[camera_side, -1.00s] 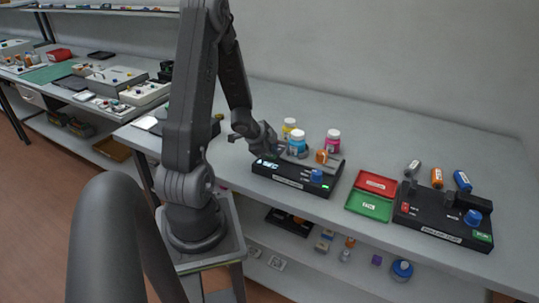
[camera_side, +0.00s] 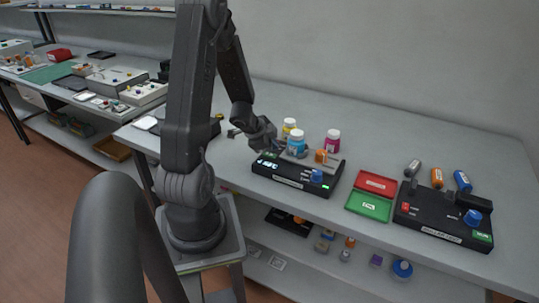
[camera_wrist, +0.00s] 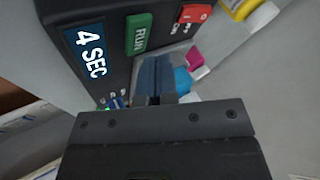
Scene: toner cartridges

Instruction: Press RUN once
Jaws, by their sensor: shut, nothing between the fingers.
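A black device (camera_side: 297,180) with a lit display stands on the bench below my gripper in the side view. In the wrist view its display (camera_wrist: 91,51) reads "4 SEC". The green RUN button (camera_wrist: 139,33) lies just past my fingertips there, with a red ON/OFF switch (camera_wrist: 194,13) beside it. My gripper (camera_wrist: 155,62) is shut and empty, its fingers pointing toward the device near RUN. The fingertips look apart from the button, but the exact gap cannot be told. In the side view my wrist partly hides the device's back left.
Bottles with white, yellow and pink parts, including a blue one (camera_side: 297,145), stand behind the device. A red tray (camera_side: 377,184) and a green tray (camera_side: 369,206) lie to its right. A second black device (camera_side: 443,216) and several small cylinders are farther right.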

